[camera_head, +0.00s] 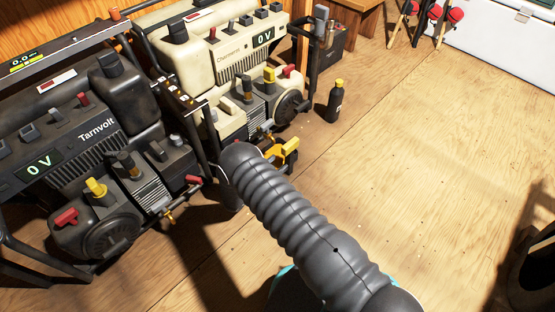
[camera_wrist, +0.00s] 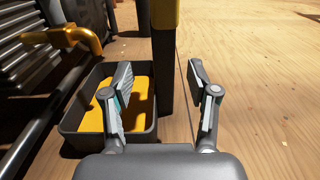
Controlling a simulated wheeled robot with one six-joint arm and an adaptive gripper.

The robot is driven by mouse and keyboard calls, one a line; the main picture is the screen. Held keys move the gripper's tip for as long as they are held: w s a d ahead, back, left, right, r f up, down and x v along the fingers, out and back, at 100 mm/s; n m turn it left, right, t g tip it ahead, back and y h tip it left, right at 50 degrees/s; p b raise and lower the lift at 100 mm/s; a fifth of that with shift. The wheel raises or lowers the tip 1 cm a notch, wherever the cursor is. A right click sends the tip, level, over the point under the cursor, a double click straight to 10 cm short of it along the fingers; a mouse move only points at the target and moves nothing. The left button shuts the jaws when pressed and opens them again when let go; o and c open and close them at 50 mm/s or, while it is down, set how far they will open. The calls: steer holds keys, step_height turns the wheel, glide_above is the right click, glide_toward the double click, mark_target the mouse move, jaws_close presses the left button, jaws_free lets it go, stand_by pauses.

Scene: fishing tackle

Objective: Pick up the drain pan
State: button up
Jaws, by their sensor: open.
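The drain pan appears to be the dark rectangular tray (camera_wrist: 82,143) with a yellow inside, on the wooden floor at the left of the wrist view. My gripper (camera_wrist: 158,85) is open, its two fingers apart with nothing held between them. The left finger overlaps the tray's right part in the picture; the right finger is over bare floor. Whether either touches the tray, I cannot tell. In the head view my arm hides the gripper, and I cannot make out the tray clearly.
A dark upright post with a yellow top (camera_wrist: 165,60) stands just beyond my fingers. A dark Tarnvolt generator (camera_head: 100,150) and a cream generator (camera_head: 235,60) stand at left. A black bottle with a yellow cap (camera_head: 335,103) stands behind. The floor at right is mostly clear.

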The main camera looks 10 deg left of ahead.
steer(key=shift+x, duration=2.8)
steer(key=shift+s+d, duration=0.15)
steer(key=shift+d, duration=0.05)
jaws_close()
steer(key=shift+r, duration=0.1)
